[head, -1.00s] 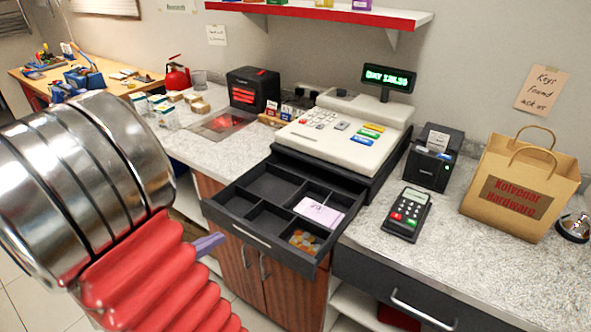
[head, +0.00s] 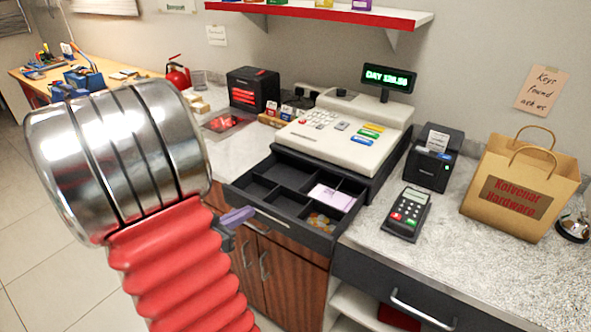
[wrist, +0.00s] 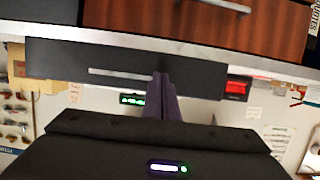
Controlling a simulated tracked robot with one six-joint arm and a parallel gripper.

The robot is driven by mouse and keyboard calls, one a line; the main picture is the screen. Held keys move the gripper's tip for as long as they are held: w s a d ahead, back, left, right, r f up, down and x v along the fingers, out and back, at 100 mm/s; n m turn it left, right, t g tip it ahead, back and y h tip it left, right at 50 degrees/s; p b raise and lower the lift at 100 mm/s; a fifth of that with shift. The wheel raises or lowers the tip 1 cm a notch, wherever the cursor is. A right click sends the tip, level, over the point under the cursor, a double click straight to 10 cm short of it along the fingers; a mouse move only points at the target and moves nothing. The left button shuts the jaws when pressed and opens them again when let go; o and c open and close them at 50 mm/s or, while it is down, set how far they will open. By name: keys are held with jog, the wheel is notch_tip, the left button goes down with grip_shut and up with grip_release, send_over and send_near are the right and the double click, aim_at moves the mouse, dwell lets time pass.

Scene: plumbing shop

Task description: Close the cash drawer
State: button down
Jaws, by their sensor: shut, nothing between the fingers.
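The cash drawer (head: 318,237) sticks part way out from under the white cash register (head: 338,140). Its dark compartments show, with pale purple notes (head: 333,196) in one and coins (head: 321,222) in another. In the wrist view, which is upside down, the dark drawer front (wrist: 60,66) has a light handle strip (wrist: 120,73). My gripper (head: 247,213) is in front of the drawer, left of its handle in the head view. Its purple fingers (wrist: 161,78) are shut, empty, and their tips appear to meet the drawer front in the wrist view; exact contact is hard to tell.
A card terminal (head: 407,212), receipt printer (head: 433,157) and paper bag (head: 521,188) stand right of the register on the speckled counter. Wooden cabinet doors (head: 293,275) with handles are below the drawer. A red shelf (head: 330,14) hangs above.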

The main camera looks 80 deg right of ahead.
aim_at(279, 184)
jog(key=s+d, duration=0.2)
jog(key=d, duration=0.4)
jog(key=s+d, duration=0.3)
jog(key=d, duration=0.4)
jog(key=s+d, duration=0.3)
jog(key=d, duration=0.3)
jog(key=shift+s+d, duration=0.2)
jog(key=shift+w+a, duration=0.4)
jog(key=shift+a, duration=0.55)
jog(key=shift+w+a, duration=0.45)
jog(key=shift+a, duration=0.5)
jog(key=shift+w+a, duration=0.4)
jog(key=shift+a, duration=0.55)
